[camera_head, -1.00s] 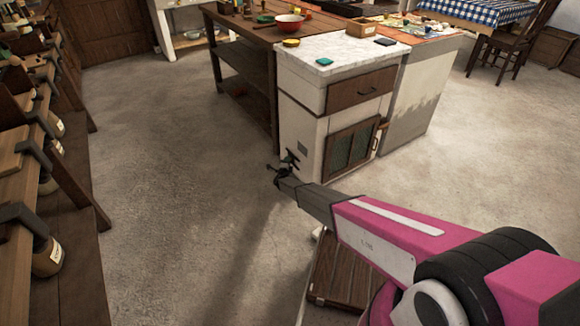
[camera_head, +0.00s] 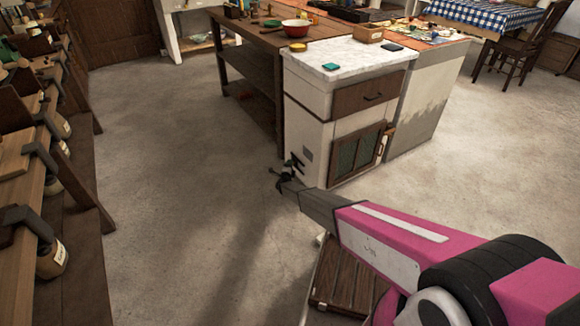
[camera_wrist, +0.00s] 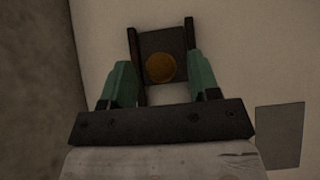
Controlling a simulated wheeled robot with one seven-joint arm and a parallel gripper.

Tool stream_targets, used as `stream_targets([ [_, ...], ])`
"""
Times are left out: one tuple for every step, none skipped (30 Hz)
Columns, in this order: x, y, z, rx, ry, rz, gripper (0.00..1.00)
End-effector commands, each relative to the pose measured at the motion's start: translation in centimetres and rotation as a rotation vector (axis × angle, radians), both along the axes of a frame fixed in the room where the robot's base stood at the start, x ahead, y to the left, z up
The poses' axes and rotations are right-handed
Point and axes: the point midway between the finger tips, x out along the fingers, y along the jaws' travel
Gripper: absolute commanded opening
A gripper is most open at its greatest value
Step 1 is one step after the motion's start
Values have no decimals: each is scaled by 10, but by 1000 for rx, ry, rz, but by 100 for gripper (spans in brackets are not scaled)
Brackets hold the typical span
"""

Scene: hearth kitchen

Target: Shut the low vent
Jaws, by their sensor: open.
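The low vent shows in the wrist view as a dark plate (camera_wrist: 176,45) between two dark upright rails on a pale cabinet side. A round brass-coloured disc or knob (camera_wrist: 160,68) sits on the plate. My gripper (camera_wrist: 162,80) is open, with one green finger on each side of the knob's lower part. I cannot tell whether the fingers touch it. In the head view my gripper (camera_head: 284,176) is low at the left side of the white cabinet (camera_head: 308,118), and the vent is mostly hidden behind it there.
A grey square patch (camera_head: 308,154) is on the cabinet side, right of the vent. The cabinet front has a drawer (camera_head: 368,95) and a mesh door (camera_head: 357,152). A dark wooden table (camera_head: 245,50) adjoins it. Open floor (camera_head: 170,150) lies to the left.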

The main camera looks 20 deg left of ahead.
Motion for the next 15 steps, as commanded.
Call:
stream_targets([
  [-9, -1, 1, 0, 1, 1, 56],
  [-13, -2, 2, 0, 1, 1, 56],
  [-20, -2, 2, 0, 0, 1, 56],
  [-25, -3, 2, 0, 0, 1, 56],
  [-31, -3, 2, 0, 0, 1, 56],
  [-39, -3, 2, 0, 0, 1, 56],
  [-45, -4, 2, 0, 0, 1, 56],
  [-51, -4, 2, 0, 0, 2, 56],
  [-58, -5, 1, -1, 1, 2, 56],
  [-64, -6, 1, -1, 1, 2, 56],
  [-69, -6, 1, -1, 1, 2, 56],
  [-76, -6, 1, -1, 0, 2, 56],
  [-80, -6, 1, -1, 0, 2, 56],
  [-84, -6, 1, -1, 0, 2, 56],
  [-87, -6, 1, -1, 0, 2, 56],
])
